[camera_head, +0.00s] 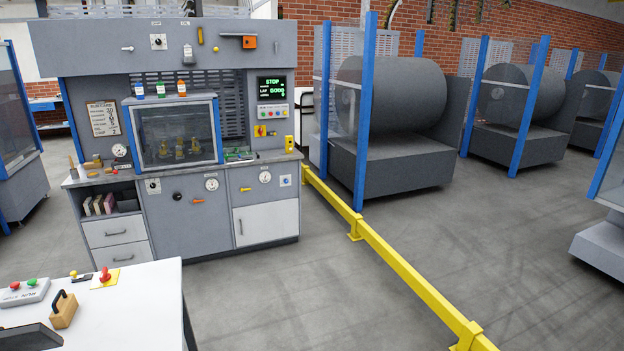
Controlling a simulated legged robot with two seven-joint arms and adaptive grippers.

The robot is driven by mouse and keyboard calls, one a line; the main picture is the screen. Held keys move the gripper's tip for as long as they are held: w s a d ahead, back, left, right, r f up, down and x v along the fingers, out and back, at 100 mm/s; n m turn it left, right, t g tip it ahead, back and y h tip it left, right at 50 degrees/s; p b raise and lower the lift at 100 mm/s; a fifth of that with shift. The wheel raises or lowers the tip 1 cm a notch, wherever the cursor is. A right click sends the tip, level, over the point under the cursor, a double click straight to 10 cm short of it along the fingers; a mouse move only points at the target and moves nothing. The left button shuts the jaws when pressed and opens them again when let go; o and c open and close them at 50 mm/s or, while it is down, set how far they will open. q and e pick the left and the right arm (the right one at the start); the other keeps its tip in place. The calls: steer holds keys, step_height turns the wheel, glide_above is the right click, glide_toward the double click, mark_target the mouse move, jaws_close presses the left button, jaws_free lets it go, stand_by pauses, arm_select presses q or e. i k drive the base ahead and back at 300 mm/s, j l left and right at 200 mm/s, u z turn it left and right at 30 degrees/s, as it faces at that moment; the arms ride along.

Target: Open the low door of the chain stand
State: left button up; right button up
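A large grey stand (190,216) with a control panel and a glazed window is against the back, left of centre; I take it as the chain stand. Low on its right side is a white door (268,223) with a small dark upright handle (241,227) near its left edge. The door looks shut, flush with the front. A grey panel (203,232) with an orange handle (198,201) is left of it. Two white drawers (118,242) are at the lower left. I cannot make out either gripper in this view.
A white table (140,305) with buttons and a wooden block (63,311) fills the lower left. A dark object (30,338) at the bottom-left corner is cut off. A low yellow rail (395,263) runs along the right. Grey floor (275,290) before the stand is clear.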

mark_target(276, 220)
steer(key=i+l, duration=0.1)
steer(key=i, duration=0.55)
steer(key=i+l, duration=0.1)
steer(key=i, duration=0.5)
steer(key=i+l+u, duration=0.1)
steer(key=i, duration=0.55)
steer(key=i+l, duration=0.2)
steer(key=i, duration=0.4)
